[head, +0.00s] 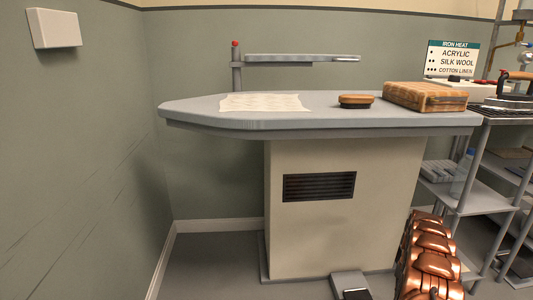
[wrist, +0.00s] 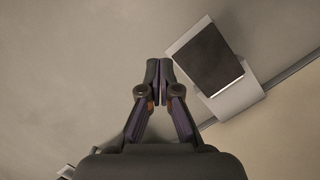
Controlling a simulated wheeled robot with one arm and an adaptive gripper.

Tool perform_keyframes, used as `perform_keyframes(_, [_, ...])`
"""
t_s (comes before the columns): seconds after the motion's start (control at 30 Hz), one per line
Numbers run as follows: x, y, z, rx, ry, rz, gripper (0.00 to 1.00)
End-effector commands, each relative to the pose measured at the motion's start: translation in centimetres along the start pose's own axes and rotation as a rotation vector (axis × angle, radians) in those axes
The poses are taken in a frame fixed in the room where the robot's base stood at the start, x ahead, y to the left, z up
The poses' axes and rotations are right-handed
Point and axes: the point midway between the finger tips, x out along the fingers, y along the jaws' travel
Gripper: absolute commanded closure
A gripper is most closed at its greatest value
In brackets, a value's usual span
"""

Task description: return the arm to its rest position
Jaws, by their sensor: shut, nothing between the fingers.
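My gripper (wrist: 159,68) shows in the wrist view, pointing down over the grey floor (wrist: 90,45). Its two fingers are closed together at the tips with nothing between them. A pale foot pedal (wrist: 240,97) with a dark pad lies just to the right of the fingertips in that view, apparently below them. The same pedal (head: 343,279) shows at the foot of the ironing table in the head view. My gripper does not show in the head view.
The ironing table (head: 300,122) carries a cloth (head: 262,102), a wooden brush (head: 356,101) and a brown block (head: 425,96). A shelf rack (head: 478,203) with an iron (head: 512,92) stands at right. A wall is on the left; the left floor (head: 210,270) is clear.

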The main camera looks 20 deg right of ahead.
Motion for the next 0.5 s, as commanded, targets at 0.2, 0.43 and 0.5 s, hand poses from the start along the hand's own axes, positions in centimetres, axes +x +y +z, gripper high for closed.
perform_keyframes(0.2, [-7.9, -3.3, 3.4, -0.062, 0.011, 0.027, 1.00])
perform_keyframes(0.43, [-16.1, -7.3, 8.6, -0.138, 0.021, 0.057, 1.00])
perform_keyframes(0.5, [-18.5, -8.4, 10.3, -0.161, 0.026, 0.064, 1.00])
